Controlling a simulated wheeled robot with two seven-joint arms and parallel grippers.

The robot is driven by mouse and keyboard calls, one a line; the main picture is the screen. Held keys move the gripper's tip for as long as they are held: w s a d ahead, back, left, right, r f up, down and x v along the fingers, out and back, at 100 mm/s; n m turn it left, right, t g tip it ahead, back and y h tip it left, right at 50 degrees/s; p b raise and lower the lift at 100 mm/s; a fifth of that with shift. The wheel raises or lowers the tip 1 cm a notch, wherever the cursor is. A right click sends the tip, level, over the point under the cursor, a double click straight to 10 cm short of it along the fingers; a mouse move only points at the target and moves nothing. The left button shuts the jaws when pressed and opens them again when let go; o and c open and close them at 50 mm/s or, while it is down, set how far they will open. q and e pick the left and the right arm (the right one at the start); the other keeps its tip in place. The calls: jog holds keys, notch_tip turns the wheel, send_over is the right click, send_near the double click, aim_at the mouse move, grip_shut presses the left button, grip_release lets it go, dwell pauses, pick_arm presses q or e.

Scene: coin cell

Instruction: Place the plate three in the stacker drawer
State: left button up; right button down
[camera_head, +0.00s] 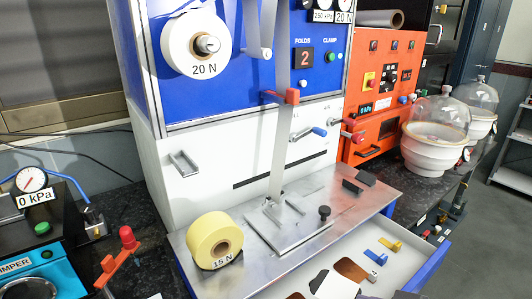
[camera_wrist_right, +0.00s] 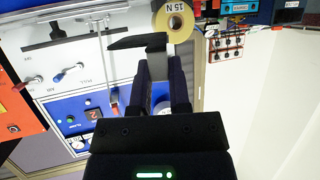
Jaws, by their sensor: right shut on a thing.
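My right gripper (camera_wrist_right: 162,60) is in the right wrist view, its two dark fingers shut on a thin dark plate (camera_wrist_right: 125,43). The plate sticks out to one side of the fingertips, and a grey part shows between the fingers. No number on it can be read. In the head view a pulled-out drawer (camera_head: 415,262) with a white inside is at the lower right. I cannot tell whether any is the held plate. My left gripper is not in view.
A yellow 15 N roll (camera_head: 215,240) stands on the metal bench. Yellow (camera_head: 390,244) and blue clips are in the drawer. A blue and white machine (camera_head: 215,150) rises behind; glass domes (camera_head: 440,115) stand at right.

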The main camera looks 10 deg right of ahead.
jog(key=w+a+r+n+g+y, duration=0.2)
jog(key=a+r, duration=0.3)
jog(key=a, duration=0.3)
jog(key=shift+w+n, duration=0.4)
jog(key=shift+w, duration=0.25)
